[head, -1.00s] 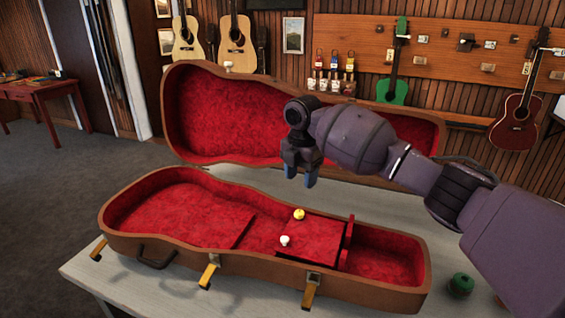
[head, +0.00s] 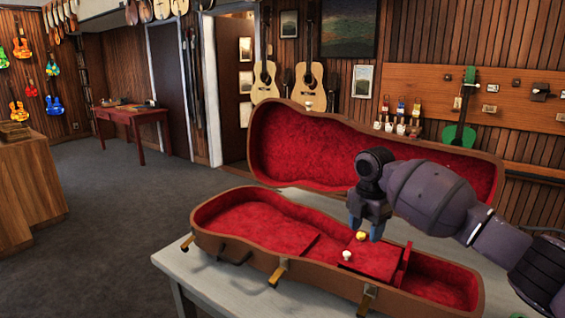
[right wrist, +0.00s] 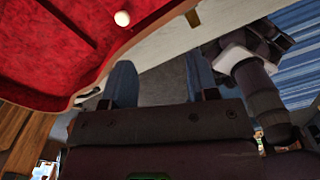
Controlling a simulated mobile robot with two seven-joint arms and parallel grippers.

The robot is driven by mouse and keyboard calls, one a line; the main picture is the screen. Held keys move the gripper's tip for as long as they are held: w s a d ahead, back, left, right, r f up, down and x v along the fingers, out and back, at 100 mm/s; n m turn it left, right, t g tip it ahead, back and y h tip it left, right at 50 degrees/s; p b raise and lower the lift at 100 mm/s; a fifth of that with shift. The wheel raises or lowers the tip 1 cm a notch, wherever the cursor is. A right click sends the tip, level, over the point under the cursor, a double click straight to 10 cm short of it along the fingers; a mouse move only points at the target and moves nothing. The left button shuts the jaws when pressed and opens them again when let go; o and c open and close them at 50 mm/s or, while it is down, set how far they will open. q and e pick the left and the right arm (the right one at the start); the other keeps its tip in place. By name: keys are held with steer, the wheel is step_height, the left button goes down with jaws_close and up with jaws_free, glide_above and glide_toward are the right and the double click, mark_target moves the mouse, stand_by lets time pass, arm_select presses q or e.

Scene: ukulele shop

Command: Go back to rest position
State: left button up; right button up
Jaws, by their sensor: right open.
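My right gripper (head: 366,226) is open and empty, with its blue fingers apart and pointing down. In the head view it hangs in front of the raised lid of the brown instrument case (head: 222,259), just above the yellow knob in the picture. In the right wrist view, the two fingers (right wrist: 161,82) are spread with nothing between them, beside the case's rim. The case stands open, with red lining. A white knob (head: 347,256) and a yellow knob (head: 362,236) sit on its red inner compartment. My left gripper is not in view.
The case rests on a pale table (head: 190,272). A wooden counter (head: 30,190) stands at the left and a red table (head: 132,116) farther back. Grey floor (head: 120,210) is free between them. Guitars and a green ukulele (head: 459,134) hang along the wall.

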steer(key=s+a+f+m+t+y, duration=0.1)
steer(key=s+a+f+m, duration=0.25)
steer(key=s+f, duration=0.75)
steer(key=s+a+f+m+y, duration=0.15)
steer(key=s+f+m, duration=0.35)
steer(key=s+f, duration=0.6)
steer(key=s+d+r+m+t+h, duration=0.1)
steer(key=s+d+m, duration=0.35)
steer(key=s, duration=0.35)
steer(key=s+d+m+t+h, duration=0.1)
steer(key=s+d+m, duration=0.3)
steer(key=s+m, duration=0.3)
steer(key=s+d+r+m+h, duration=0.15)
steer(key=s+d+m, duration=0.3)
steer(key=s, duration=0.45)
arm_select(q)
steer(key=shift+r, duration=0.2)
arm_select(e)
steer(key=w+f+t, duration=0.7)
steer(key=f+t, duration=0.1)
steer(key=f, duration=0.3)
steer(key=shift+a+f+n+y, duration=0.2)
steer(key=shift+a+n+y, duration=0.1)
steer(key=shift+n+y, duration=0.1)
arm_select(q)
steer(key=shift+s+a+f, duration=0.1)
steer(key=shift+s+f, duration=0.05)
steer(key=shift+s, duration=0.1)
